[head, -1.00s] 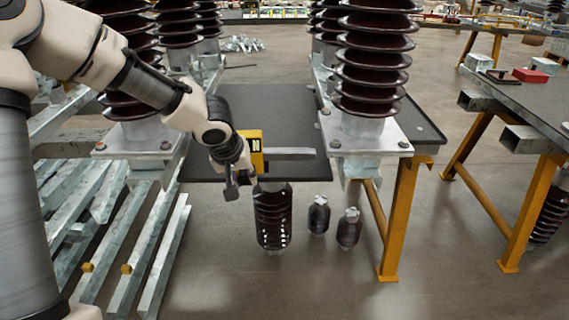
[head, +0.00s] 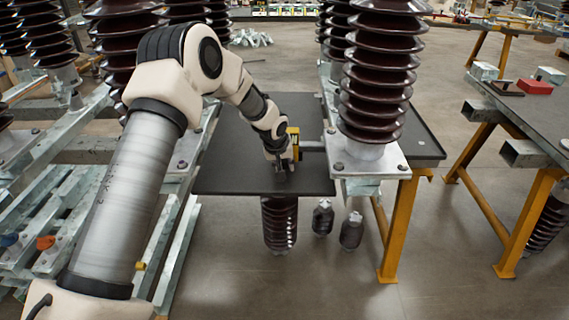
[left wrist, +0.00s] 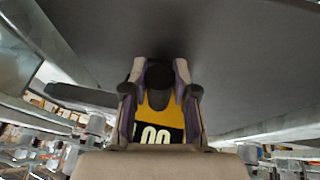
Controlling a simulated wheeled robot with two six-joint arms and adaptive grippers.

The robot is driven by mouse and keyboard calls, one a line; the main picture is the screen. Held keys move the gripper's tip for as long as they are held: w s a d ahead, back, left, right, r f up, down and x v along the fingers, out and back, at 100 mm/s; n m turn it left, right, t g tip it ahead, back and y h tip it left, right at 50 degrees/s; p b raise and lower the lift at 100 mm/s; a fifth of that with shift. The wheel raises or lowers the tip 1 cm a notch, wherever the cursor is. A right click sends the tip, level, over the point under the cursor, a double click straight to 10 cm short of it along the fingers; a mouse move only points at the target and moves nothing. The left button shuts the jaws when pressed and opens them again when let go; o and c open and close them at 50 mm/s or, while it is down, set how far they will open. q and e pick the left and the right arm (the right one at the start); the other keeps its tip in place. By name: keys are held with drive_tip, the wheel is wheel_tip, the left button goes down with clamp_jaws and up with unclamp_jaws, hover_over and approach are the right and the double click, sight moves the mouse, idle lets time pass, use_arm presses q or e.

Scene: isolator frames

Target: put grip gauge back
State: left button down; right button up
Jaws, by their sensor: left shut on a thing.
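The grip gauge (head: 295,132) is a yellow block with a grey bar reaching out to its right in the head view. In the left wrist view the yellow gauge (left wrist: 163,116) has a black label with pale digits and sits between the two fingers. My left gripper (head: 281,167) is shut on it, over the dark tabletop (head: 225,170); I cannot tell whether the gauge touches the top. The fingers partly hide the gauge. My right gripper is not in view.
A tall brown ribbed isolator (head: 382,85) on a metal plate stands just right of the gauge. Others stand at the left. A shorter isolator (head: 280,222) and two small dark fittings (head: 351,231) are below the tabletop's front edge. A second bench (head: 540,110) is at the right.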

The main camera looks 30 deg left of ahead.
use_arm(q)
drive_tip(key=shift+w+f, duration=0.1)
drive_tip(key=shift+f, duration=0.7)
drive_tip(key=c, duration=0.9)
unclamp_jaws()
drive_tip(key=shift+f, duration=0.1)
